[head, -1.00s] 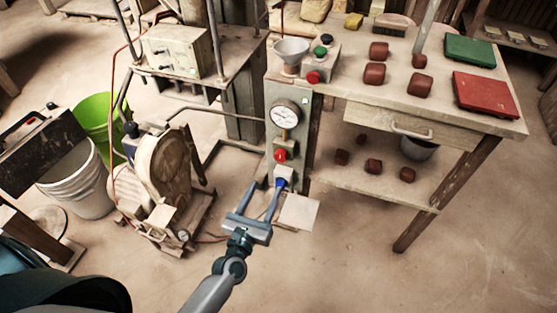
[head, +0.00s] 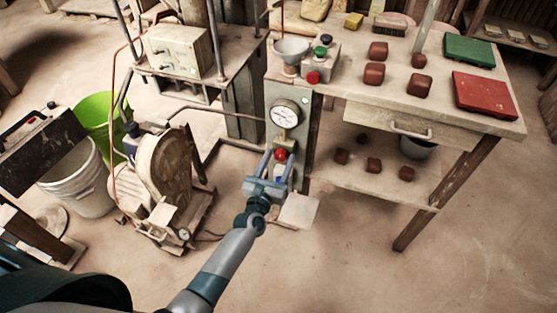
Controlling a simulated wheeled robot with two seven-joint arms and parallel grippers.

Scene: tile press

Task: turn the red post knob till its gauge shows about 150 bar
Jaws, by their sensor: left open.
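The red post knob (head: 281,155) sits on the front of the grey-green post, below the round white gauge (head: 285,114). The gauge's dark needle shows, but its figures are too small to read. My left gripper (head: 275,157) is open, with its two fingers reaching up on either side of the red knob. I cannot tell whether the fingers touch it. Part of a blue knob (head: 280,180) shows lower on the post, mostly hidden behind my gripper. My right gripper is not in view.
A workbench (head: 440,110) with several reddish-brown blocks stands right of the post. A grey funnel (head: 291,51) and a button box (head: 320,62) are above the gauge. A dusty wheeled machine (head: 165,170) stands to the left. Open floor lies in front.

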